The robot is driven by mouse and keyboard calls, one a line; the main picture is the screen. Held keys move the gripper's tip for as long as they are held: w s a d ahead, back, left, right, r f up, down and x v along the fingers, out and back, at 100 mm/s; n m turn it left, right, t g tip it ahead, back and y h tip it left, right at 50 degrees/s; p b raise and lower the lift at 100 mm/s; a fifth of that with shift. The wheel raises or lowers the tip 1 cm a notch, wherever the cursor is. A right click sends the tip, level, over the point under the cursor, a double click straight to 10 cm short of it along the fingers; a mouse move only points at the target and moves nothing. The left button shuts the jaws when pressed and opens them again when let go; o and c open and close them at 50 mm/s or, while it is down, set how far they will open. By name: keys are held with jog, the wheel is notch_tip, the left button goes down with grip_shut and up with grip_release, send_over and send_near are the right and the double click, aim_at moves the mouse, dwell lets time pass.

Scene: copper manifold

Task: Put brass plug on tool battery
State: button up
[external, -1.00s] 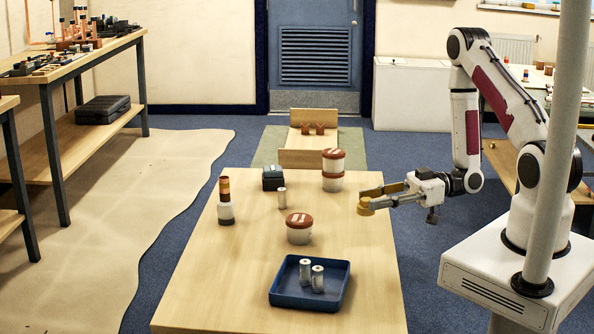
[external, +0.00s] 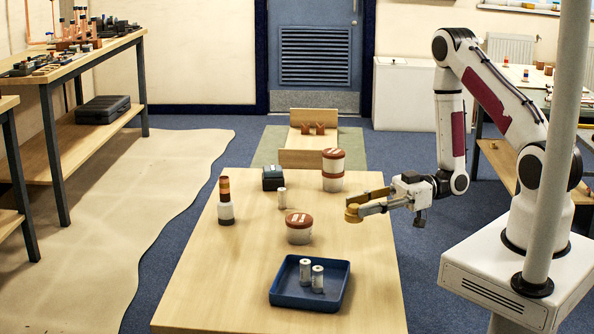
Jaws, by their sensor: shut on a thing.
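My gripper (external: 355,209) is at the right side of the wooden table, above its surface. It is shut on a small yellow-brown piece, which looks like the brass plug (external: 352,215), at its fingertips. The fingers partly hide the plug. The tool battery (external: 273,178) appears to be the dark, blocky item standing near the far left of the table. Its top looks bare. My gripper is to the right of the battery and nearer the camera, well apart from it.
A small silver cylinder (external: 281,198) stands close to the battery. A banded stack (external: 225,203) is at left. A blue tray (external: 309,306) holds two pale cylinders. The table's front left is clear.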

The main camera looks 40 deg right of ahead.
jog(key=w+a+m+t+h, duration=0.2)
jog(key=w+m+t+h, duration=0.15)
jog(key=w, duration=1.05)
jog(key=w+a+m+t+h, duration=0.1)
jog(key=w+m+t+h, duration=0.3)
jog(key=w, duration=1)
notch_tip(320, 180, up, 7)
jog(key=m+t+h, duration=0.5)
jog(key=m+h, duration=0.3)
jog(key=h, duration=0.2)
send_over(278, 170)
jog(key=shift+a+f+n, duration=0.1)
jog(key=shift+n, duration=0.15)
jog(key=shift+f, duration=0.1)
jog(key=shift+f, duration=3)
jog(key=shift+f, duration=0.15)
jog(key=shift+f, duration=1.75)
